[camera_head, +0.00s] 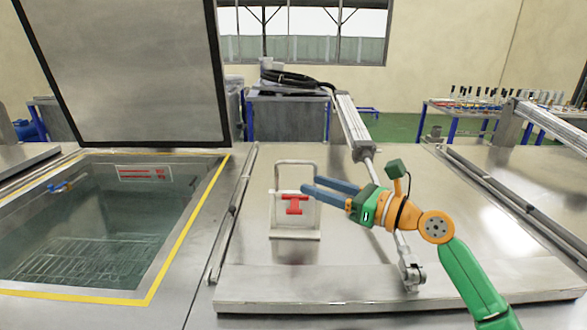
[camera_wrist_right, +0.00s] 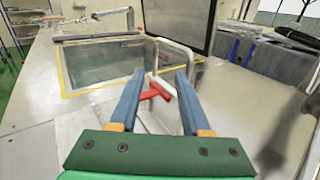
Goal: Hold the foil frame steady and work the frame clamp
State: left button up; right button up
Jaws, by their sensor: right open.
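The foil frame (camera_head: 309,217) is a pale upright plate with a metal loop handle on a flat foot, standing on the closed steel lid. The red frame clamp (camera_head: 294,205) sits on its front. My right gripper (camera_head: 308,187) reaches in from the right, with its blue fingers at the height of the clamp. In the right wrist view the fingers (camera_wrist_right: 157,80) are open, and the red clamp (camera_wrist_right: 156,91) shows between them; I cannot tell whether they touch it. The frame's loop (camera_wrist_right: 178,52) rises behind. My left gripper is not in view.
An open tank (camera_head: 90,225) with a yellow-edged rim lies to the left, its lid (camera_head: 125,70) raised. A pneumatic cylinder (camera_head: 352,125) slants down to the closed lid (camera_head: 440,200) behind my right arm. A table with bottles (camera_head: 480,105) stands at the back right.

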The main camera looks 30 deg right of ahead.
aim_at(278, 170)
jog(key=p+x, duration=0.1)
jog(key=x, duration=0.2)
jog(key=p+x, duration=0.1)
jog(key=x, duration=0.3)
jog(key=p+x, duration=0.2)
jog(key=x, duration=0.1)
jog(key=shift+w+a+r, duration=0.25)
jog(key=shift+a+r, duration=0.1)
jog(key=shift+a, duration=0.1)
jog(key=shift+s+r, duration=0.15)
jog(key=shift+s, duration=0.1)
jog(key=shift+c, duration=0.4)
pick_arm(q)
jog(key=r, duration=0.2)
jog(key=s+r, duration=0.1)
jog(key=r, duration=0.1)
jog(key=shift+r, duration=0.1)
pick_arm(e)
jog(key=shift+w, duration=0.1)
grip_shut()
dwell(0.4)
